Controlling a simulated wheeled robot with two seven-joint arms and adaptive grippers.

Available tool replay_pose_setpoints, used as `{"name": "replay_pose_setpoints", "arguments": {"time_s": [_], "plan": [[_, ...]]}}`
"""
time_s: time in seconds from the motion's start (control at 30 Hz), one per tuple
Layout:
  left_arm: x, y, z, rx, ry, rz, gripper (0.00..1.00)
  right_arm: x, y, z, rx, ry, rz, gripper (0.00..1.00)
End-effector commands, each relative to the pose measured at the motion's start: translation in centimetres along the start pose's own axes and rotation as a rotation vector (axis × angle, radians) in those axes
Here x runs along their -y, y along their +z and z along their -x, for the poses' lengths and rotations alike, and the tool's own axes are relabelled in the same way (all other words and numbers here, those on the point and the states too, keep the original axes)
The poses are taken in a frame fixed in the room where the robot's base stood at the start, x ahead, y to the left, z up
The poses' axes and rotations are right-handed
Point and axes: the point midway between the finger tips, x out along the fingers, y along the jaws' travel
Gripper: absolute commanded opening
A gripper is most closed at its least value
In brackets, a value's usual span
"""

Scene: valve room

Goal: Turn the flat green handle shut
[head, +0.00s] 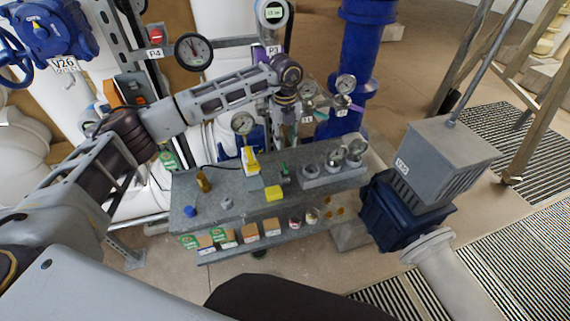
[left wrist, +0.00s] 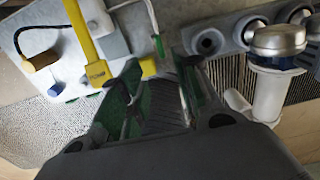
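A small upright green piece (head: 285,170), which looks like the green handle, stands on the grey bench in the head view. In the left wrist view it shows as a thin green strip (left wrist: 158,46) just beyond the fingertips. How far the handle is turned cannot be told. My left gripper (head: 286,122) hangs pointing down above the back of the bench, its fingers partly hidden. In the left wrist view my left gripper (left wrist: 160,75) has its two green-padded fingers apart, with nothing seen held between them. My right gripper is out of view.
The grey bench (head: 240,205) also bears a yellow lever (head: 250,160), a yellow block (head: 274,193), a blue knob (head: 189,211) and round metal fittings (head: 354,151). Gauges (head: 243,123) and pipes stand behind. A grey-and-blue machine (head: 430,180) is at right.

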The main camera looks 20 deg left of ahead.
Motion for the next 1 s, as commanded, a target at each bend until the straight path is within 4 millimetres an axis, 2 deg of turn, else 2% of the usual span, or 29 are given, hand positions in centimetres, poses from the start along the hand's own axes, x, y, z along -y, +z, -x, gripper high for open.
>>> {"name": "replay_pose_setpoints", "arguments": {"time_s": [0.7, 1.0], "plan": [[0.0, -0.1, -9.2, -0.002, 0.002, -0.001, 0.32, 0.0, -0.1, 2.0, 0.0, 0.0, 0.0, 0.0], [0.0, 0.0, -11.9, -0.001, 0.0, 0.0, 0.32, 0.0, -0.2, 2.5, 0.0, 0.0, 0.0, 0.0]]}}
